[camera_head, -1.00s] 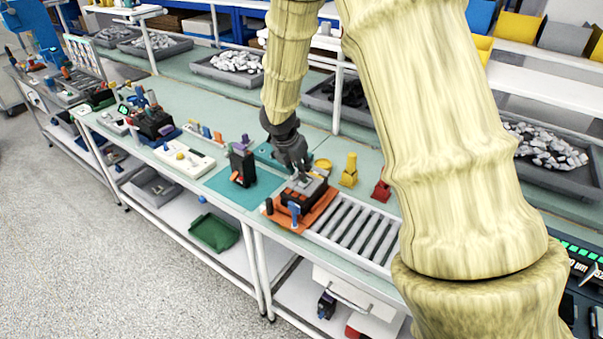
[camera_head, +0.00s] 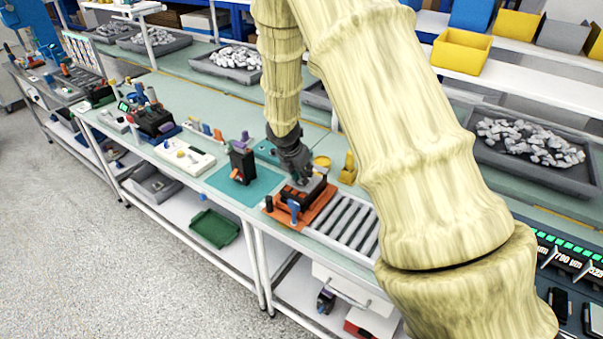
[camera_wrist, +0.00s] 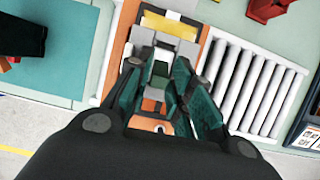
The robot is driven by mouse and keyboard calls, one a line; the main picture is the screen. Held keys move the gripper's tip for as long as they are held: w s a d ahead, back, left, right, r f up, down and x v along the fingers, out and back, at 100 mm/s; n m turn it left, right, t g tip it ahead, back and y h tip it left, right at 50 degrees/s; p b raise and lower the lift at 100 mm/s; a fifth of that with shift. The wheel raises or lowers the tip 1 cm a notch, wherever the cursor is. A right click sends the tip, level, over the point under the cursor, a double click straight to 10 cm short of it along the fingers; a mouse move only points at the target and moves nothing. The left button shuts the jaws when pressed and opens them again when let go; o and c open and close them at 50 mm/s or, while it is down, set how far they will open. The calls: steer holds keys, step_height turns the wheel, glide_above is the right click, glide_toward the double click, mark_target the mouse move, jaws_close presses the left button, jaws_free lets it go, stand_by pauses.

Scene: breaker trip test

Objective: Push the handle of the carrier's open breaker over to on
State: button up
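The orange carrier (camera_head: 322,208) sits on the bench at the left end of a roller track. It bears a dark breaker (camera_head: 296,194) with orange-red marks on top. A blue peg-like part (camera_head: 293,207) stands at its front. My gripper (camera_head: 300,178) points down at the back of the breaker, very close above it or touching; I cannot tell which. In the wrist view my gripper (camera_wrist: 160,65) lies over the carrier (camera_wrist: 151,105), with a yellow part (camera_wrist: 168,27) beyond. My fingers hide the breaker's handle, and whether their tips meet is unclear.
The roller track (camera_head: 345,222) runs right from the carrier. A dark device (camera_head: 241,165) stands on a teal mat (camera_head: 222,184) to the left. A yellow fixture (camera_head: 347,170) stands close behind on the right. The bench's front edge is just before the carrier.

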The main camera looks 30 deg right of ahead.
jaws_close()
